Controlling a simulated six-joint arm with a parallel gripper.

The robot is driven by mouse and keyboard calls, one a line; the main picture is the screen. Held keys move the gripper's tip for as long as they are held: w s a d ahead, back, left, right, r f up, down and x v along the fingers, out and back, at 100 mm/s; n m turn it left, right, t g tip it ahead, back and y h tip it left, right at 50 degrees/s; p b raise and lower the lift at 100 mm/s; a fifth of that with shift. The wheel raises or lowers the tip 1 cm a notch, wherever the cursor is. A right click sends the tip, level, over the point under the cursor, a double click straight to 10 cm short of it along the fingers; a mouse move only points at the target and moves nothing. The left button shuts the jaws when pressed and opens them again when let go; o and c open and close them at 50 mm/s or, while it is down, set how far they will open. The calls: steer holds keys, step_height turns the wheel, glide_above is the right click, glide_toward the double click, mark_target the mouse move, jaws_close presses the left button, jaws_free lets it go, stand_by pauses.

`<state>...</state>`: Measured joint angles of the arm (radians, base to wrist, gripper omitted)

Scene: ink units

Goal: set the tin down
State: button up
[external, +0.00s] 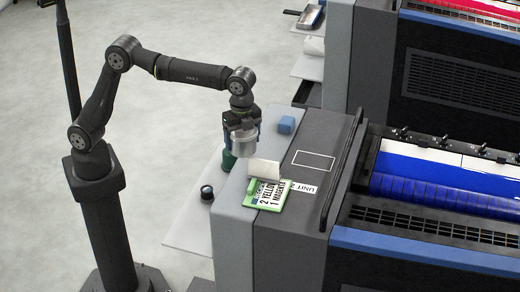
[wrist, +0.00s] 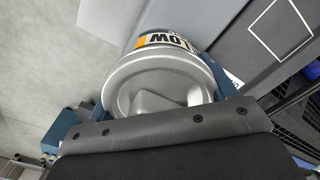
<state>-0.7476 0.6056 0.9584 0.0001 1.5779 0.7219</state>
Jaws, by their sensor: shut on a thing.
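A silver tin (external: 243,142) is held in my gripper (external: 242,133), above the near grey edge of the press unit. In the wrist view the tin (wrist: 160,82) fills the middle, with its round silver lid facing the camera. Its label shows the letters "LOW" and an orange patch. The blue fingers of my gripper (wrist: 165,90) are on either side of the tin. In the external view the tin's underside is clear of what I can see below it, but the exact height cannot be told.
A white-outlined rectangle (external: 313,160) marks the unit's dark top. A dark rail (external: 343,165) runs along the right.

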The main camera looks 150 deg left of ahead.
steer(key=w+d+f+m, duration=0.1)
steer(key=w+d+f, duration=0.25)
steer(key=d, duration=0.35)
steer(key=w+d+f+m, duration=0.1)
steer(key=w+d+f, duration=0.1)
steer(key=w+d, duration=0.4)
steer(key=w+d+f+m, duration=0.2)
steer(key=w+d+f, duration=0.1)
steer(key=d, duration=0.5)
steer(key=s+d+f+n, duration=0.2)
steer(key=s+d+f, duration=0.2)
steer(key=d+f, duration=0.6)
steer(key=s+d+f+n, duration=0.1)
steer(key=s+d+f, duration=0.4)
steer(key=d+f, duration=0.5)
step_height(320, 180, down, 6)
steer(key=shift+d+f+n, duration=0.15)
steer(key=shift+d+n, duration=0.25)
steer(key=shift+w, duration=0.1)
